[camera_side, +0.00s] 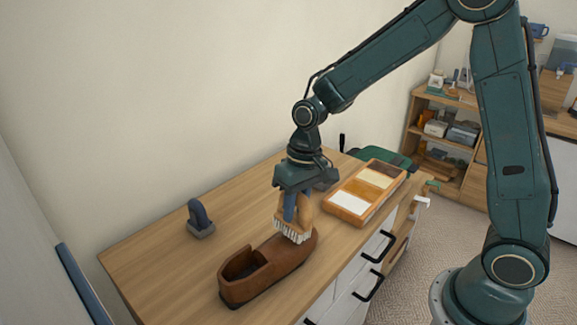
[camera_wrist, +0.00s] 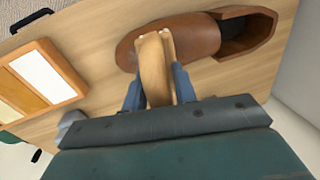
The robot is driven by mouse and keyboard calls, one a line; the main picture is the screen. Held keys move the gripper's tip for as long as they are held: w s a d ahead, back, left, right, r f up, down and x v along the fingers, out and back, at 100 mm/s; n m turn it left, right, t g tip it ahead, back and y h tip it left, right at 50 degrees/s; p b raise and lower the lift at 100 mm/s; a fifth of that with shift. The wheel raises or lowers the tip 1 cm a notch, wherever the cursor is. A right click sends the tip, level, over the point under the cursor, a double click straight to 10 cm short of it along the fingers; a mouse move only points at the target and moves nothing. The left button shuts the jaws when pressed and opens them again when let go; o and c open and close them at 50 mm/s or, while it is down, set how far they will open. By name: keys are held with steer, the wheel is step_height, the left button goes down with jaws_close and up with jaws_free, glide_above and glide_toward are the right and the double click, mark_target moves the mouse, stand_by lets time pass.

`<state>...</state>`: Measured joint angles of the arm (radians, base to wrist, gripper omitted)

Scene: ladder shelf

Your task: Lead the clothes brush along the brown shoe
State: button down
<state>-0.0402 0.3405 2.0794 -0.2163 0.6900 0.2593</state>
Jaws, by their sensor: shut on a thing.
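The brown shoe (camera_side: 259,272) lies on the wooden cabinet top near its front edge, its opening toward the lower left. In the wrist view the shoe (camera_wrist: 196,36) crosses the upper part of the picture. My gripper (camera_side: 290,206) is shut on the clothes brush (camera_side: 294,230), which has a wooden handle and pale bristles pointing down. The bristles are at the toe end of the shoe and seem to touch it. In the wrist view the brush handle (camera_wrist: 154,68) stands between my blue fingers and hides part of the shoe toe; the bristles are hidden there.
A blue-grey tool with a grey base (camera_side: 200,219) stands at the left of the top. An orange tray with colored panels (camera_side: 350,212) lies to the right, with a green object (camera_side: 383,156) behind it. Drawers with black handles (camera_side: 371,285) are below the front edge.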

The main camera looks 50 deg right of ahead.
steer(key=shift+f, duration=0.45)
steer(key=shift+f, duration=0.1)
steer(key=shift+s+d+f, duration=0.1)
steer(key=shift+d+f, duration=0.05)
steer(key=shift+d, duration=0.9)
steer(key=shift+f, duration=0.15)
steer(key=shift+d+f, duration=0.15)
steer(key=shift+d, duration=0.9)
steer(key=shift+s+f, duration=0.1)
steer(key=shift+d+f, duration=0.15)
steer(key=shift+d, duration=0.95)
step_height(320, 180, up, 2)
steer(key=shift+d+r, duration=0.1)
steer(key=shift+d, duration=0.05)
